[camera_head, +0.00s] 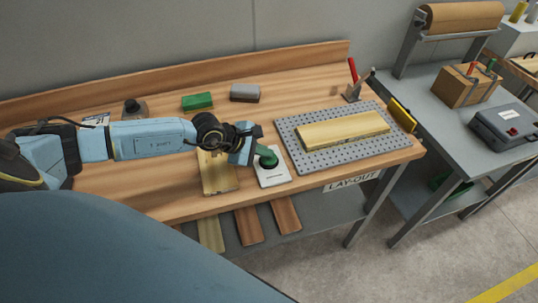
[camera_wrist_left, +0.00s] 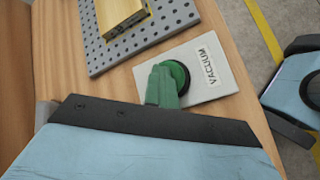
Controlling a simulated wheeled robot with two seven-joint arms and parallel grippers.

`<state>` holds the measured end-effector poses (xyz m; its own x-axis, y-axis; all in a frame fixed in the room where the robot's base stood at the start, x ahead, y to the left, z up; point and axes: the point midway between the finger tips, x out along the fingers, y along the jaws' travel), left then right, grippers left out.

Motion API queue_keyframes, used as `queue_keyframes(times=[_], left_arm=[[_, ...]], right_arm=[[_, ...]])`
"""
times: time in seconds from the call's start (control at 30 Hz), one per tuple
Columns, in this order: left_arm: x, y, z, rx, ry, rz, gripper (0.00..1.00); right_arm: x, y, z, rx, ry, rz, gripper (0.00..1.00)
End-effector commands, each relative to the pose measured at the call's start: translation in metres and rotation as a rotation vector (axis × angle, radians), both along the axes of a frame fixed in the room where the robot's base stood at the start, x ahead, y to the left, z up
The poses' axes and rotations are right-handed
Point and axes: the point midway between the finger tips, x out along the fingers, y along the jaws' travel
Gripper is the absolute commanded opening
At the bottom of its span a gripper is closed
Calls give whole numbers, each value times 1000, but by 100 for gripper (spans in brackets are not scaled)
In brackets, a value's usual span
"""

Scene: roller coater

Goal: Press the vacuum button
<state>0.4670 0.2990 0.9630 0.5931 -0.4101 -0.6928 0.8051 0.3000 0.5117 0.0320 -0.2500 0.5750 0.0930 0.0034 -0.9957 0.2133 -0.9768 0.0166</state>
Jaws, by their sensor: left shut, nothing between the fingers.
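The vacuum button is a round green button (camera_head: 267,159) on a pale plate (camera_head: 273,180) near the front edge of the wooden bench. In the left wrist view the button (camera_wrist_left: 181,75) sits on the plate (camera_wrist_left: 213,70), which is lettered VACUUM. My left gripper (camera_head: 256,156) comes in from the left, and its green fingers (camera_wrist_left: 163,84) are shut with nothing between them. The fingertips overlap the button's near side in the wrist view; I cannot tell whether they touch it or press it.
A grey perforated plate (camera_head: 294,153) holds a wooden board (camera_head: 345,130) to the right. Another board (camera_head: 217,176) lies under my left arm. A green block (camera_head: 198,101), a grey block (camera_head: 245,92) and a red-handled clamp (camera_head: 352,82) stand farther back. Bare bench surrounds the blocks.

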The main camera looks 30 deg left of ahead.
Motion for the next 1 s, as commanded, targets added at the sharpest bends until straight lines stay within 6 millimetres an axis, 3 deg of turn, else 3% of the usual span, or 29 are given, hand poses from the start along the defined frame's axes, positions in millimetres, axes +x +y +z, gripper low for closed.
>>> queue_keyframes(times=[0.1, 0.4, 1.0], left_arm=[[-3, 0, -12, 4, 12, -1, 0], [-5, 1, -14, 7, 20, -1, 0], [-7, 2, -2, 8, 22, 0, 0]], right_arm=[[0, 0, -6, 0, 0, 0, 100], [0, 0, -5, 0, 0, 0, 100], [0, 0, 5, 0, 0, 0, 100]])
